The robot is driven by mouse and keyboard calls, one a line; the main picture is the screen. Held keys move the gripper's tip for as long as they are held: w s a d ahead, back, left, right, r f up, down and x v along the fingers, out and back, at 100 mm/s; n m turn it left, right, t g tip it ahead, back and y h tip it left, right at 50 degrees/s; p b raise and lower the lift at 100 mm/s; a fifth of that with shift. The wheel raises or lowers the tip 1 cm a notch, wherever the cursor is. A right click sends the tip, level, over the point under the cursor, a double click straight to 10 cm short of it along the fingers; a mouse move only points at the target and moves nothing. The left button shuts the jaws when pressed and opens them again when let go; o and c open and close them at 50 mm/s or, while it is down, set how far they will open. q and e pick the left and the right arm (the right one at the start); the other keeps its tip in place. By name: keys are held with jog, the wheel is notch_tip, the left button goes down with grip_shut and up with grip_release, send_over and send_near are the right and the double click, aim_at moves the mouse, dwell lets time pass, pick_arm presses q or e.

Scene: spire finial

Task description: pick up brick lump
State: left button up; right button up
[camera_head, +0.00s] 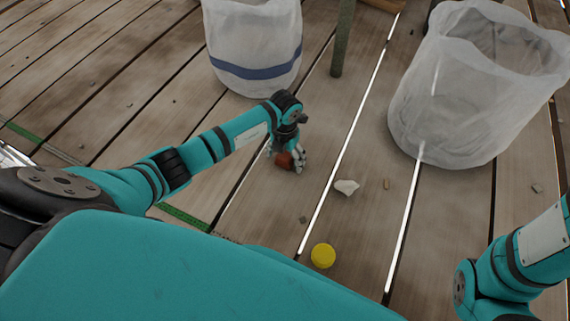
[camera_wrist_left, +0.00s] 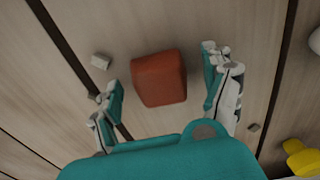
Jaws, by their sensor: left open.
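The brick lump (camera_head: 285,160) is a reddish-brown block on the wooden planks, partly hidden by my left gripper in the head view. In the left wrist view the brick lump (camera_wrist_left: 159,78) lies ahead of the fingertips and roughly between their lines. My left gripper (camera_head: 287,158) points down at it, and in the wrist view the left gripper (camera_wrist_left: 163,72) has its two fingers spread wide with nothing between them clearly held. I cannot tell whether a finger touches the lump. My right arm shows at the lower right of the head view; its gripper is out of view.
A yellow round object (camera_head: 323,256) and a whitish stone chunk (camera_head: 346,187) lie on the planks nearby. A white bag with a blue band (camera_head: 254,70) and a translucent bag (camera_head: 440,130) stand farther back, with a green post (camera_head: 343,40) between them. Small chips are scattered around.

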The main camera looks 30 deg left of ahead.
pick_arm(q)
jog(key=shift+f, duration=0.1)
jog(key=c, duration=1.3)
jog(key=shift+c, duration=0.6)
